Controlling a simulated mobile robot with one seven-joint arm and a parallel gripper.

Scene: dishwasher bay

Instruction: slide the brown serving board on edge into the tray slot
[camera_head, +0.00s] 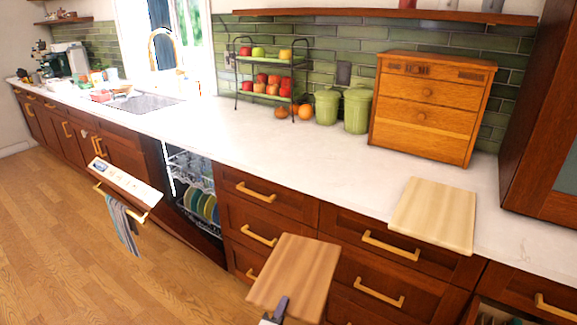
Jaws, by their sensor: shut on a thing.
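The brown serving board (297,273) is in the lower middle of the view, held out in front of the drawer fronts. Its broad face shows and it looks tilted rather than on edge. My gripper (281,306) is shut on its near edge. Only a dark finger and a pale part of the gripper show at the bottom of the frame. I cannot make out the tray slot for certain.
A pale board (435,213) lies on the white counter (300,155). A wooden drawer box (430,108), green canisters (357,110) and a fruit rack (266,83) stand behind. The dishwasher (196,190) holds plates; its panel (124,185) juts out at left. A compartment (488,313) shows at bottom right.

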